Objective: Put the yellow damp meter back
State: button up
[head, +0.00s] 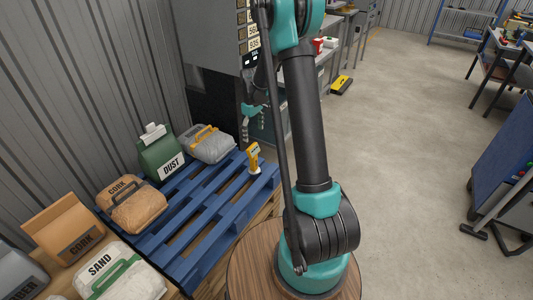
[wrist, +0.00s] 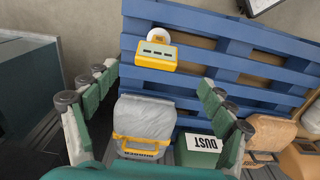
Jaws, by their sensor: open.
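The place where the meter belongs cannot be told.
A grey bag with a yellow handle (head: 207,143), a green DUST container (head: 160,155) and a CORK bag (head: 135,204) stand along the pallet. A SAND bag (head: 118,272) is nearer. A grey cabinet (head: 212,35) stands behind my arm.

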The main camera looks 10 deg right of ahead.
jog(key=s+d+r+m+t, duration=0.1)
jog(key=s+r+m, duration=0.1)
jog(key=s, duration=0.8)
jog(key=s+d+r+m+t, duration=0.1)
jog(key=s+r+m, duration=0.1)
jog(key=s, duration=0.9)
jog(key=s+d+r+m+t, duration=0.1)
jog(key=s+m, duration=0.3)
jog(key=s, duration=0.7)
jog(key=shift+d+r+m+t, duration=0.3)
jog(key=shift+d+r+t, duration=0.1)
jog(key=shift+t, duration=0.1)
